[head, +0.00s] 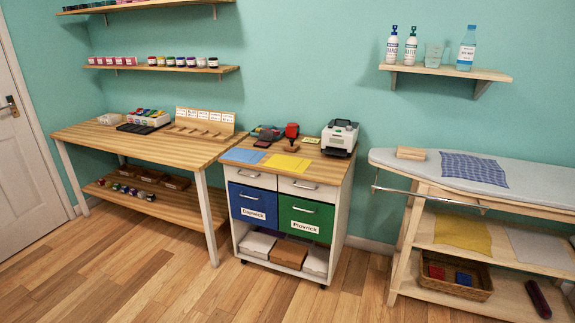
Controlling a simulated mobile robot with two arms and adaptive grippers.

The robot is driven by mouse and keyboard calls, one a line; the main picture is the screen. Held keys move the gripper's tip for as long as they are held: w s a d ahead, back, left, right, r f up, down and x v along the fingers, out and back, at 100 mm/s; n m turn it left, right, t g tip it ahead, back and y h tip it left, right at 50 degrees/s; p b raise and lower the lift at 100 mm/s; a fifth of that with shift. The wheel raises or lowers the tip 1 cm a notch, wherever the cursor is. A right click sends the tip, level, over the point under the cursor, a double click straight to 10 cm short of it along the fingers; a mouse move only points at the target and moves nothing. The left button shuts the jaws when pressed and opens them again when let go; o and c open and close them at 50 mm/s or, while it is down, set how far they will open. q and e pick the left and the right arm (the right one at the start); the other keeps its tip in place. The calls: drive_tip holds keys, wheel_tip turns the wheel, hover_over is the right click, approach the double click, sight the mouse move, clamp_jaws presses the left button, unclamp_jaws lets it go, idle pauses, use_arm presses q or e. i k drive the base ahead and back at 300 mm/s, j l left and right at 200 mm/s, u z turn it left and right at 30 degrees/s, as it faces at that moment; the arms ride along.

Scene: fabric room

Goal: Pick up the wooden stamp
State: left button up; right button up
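I cannot tell for certain which thing is the wooden stamp. A small brown item (291,147) lies on top of the wheeled cabinet (232,159), just in front of an upright red-topped tool (292,131); it is too small to make out. A dark item (264,144) lies to its left. A pale wooden block (410,153) lies at the left end of the ironing board (430,167). Neither of my grippers shows in the head view.
Blue (243,156) and yellow (286,163) sheets lie at the cabinet's front, and a white-and-dark machine (340,138) at its back right. A wooden workbench (110,140) stands to the left. The wooden floor (165,275) in front is clear.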

sight(290, 146)
drive_tip(key=i+l+u, duration=0.15)
drive_tip(key=l, duration=0.2)
drive_tip(key=i+l+u, duration=0.25)
drive_tip(key=l, duration=0.45)
drive_tip(key=i+l+u, duration=0.1)
drive_tip(key=l, duration=0.25)
drive_tip(key=i+l+u, duration=0.15)
drive_tip(key=l, duration=0.25)
drive_tip(key=i, duration=0.1)
